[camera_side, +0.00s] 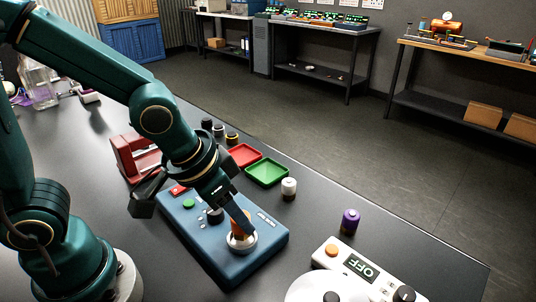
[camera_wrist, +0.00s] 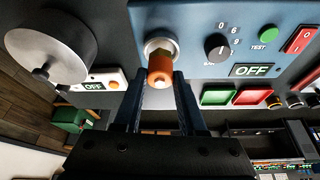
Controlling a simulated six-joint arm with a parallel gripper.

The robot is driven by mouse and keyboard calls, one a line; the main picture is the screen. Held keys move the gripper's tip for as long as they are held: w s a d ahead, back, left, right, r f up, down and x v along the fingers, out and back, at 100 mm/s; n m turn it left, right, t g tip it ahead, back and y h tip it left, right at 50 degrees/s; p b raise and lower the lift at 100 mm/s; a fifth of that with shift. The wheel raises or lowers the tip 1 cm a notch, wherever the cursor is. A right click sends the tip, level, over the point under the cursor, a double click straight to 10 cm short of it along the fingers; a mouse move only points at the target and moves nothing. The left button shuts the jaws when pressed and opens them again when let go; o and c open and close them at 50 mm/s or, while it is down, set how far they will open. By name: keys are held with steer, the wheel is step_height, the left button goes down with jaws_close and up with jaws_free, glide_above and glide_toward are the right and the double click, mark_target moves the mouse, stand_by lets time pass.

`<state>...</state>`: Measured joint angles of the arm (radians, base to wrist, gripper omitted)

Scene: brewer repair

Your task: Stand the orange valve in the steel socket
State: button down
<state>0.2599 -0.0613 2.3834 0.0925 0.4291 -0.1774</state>
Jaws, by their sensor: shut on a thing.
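The orange valve (camera_side: 235,231) is at the steel socket (camera_side: 243,246) on the blue brewer panel. In the wrist view the valve (camera_wrist: 160,69) shows its round orange end toward the camera, and a duller metal part of it reaches into the ring of the socket (camera_wrist: 147,50). My gripper (camera_side: 241,222) is shut on the valve, with a dark finger on either side of it in the wrist view (camera_wrist: 160,78). The fingers hide part of the valve in the side view. I cannot tell whether its lower end is fully seated.
The blue panel (camera_side: 262,250) carries a black knob (camera_wrist: 217,46), a green TEST button and a red switch; its display reads OFF. Red and green trays (camera_side: 267,172), a white-and-black jar (camera_side: 289,187) and a purple bottle (camera_side: 349,221) stand nearby. A white OFF unit (camera_side: 335,251) is at front right.

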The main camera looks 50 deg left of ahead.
steer(key=shift+f, duration=0.25)
stand_by(0.3)
steer(key=shift+f, duration=0.3)
steer(key=shift+f, duration=0.45)
stand_by(1.1)
jaws_free()
steer(key=shift+r, duration=4.1)
steer(key=shift+w+a+r, duration=0.15)
steer(key=shift+a+r, duration=0.1)
steer(key=shift+r, duration=0.05)
steer(key=s+a+n+t, duration=0.1)
steer(key=s+a, duration=0.4)
steer(key=s, duration=0.2)
steer(key=shift+s+n+y, duration=0.2)
steer(key=shift+n+y, duration=0.2)
